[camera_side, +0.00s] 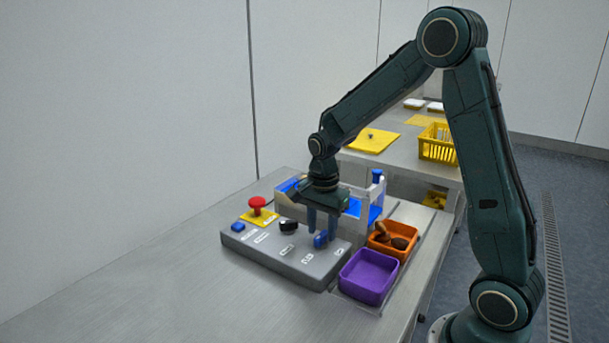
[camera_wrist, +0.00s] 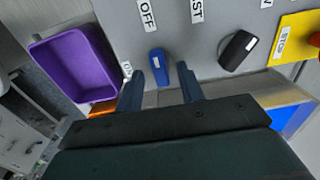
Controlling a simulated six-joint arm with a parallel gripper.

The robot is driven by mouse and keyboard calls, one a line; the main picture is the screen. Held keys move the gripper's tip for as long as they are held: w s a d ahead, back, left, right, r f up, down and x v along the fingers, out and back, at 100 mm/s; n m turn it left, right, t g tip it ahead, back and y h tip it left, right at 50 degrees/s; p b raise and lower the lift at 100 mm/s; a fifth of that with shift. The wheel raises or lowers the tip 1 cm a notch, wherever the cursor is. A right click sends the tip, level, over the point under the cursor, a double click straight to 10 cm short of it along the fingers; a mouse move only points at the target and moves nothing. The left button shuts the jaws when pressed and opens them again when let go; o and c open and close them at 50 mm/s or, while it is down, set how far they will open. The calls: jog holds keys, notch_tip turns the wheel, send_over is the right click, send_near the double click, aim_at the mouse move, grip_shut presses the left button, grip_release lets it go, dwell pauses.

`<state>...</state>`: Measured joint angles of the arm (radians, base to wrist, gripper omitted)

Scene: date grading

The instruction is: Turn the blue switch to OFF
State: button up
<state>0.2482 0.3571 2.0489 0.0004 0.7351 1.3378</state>
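The blue switch (camera_side: 320,241) is a knob on the right part of the grey control panel (camera_side: 285,262). In the wrist view the blue switch (camera_wrist: 158,66) points roughly towards the top of the picture, towards the OFF label (camera_wrist: 147,15). A second label, partly hidden by a finger, is at its lower left. My gripper (camera_side: 321,229) is open and points down over the switch. In the wrist view its two fingers (camera_wrist: 161,76) stand apart, one on each side of the switch. I see gaps there and no clear contact.
A black knob (camera_side: 288,226), a red stop button (camera_side: 257,205) and a blue button (camera_side: 238,226) are also on the panel. A purple bin (camera_side: 368,276) and an orange bin (camera_side: 405,229) with dates stand to the right. A blue-and-white holder (camera_side: 371,203) is behind.

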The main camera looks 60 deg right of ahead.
aim_at(323, 236)
notch_tip(323, 236, up, 13)
dwell(0.6)
jog(key=s+a+r+n+t, duration=0.1)
jog(key=s+a+n, duration=0.3)
jog(key=s+n, duration=0.5)
jog(key=s+a+r+n+t, duration=0.2)
jog(key=s+a+n+t, duration=0.2)
jog(key=s+n, duration=0.5)
jog(key=shift+s+a+r+t, duration=0.2)
jog(key=shift+s+a+t, duration=0.1)
jog(key=shift+s+a, duration=0.5)
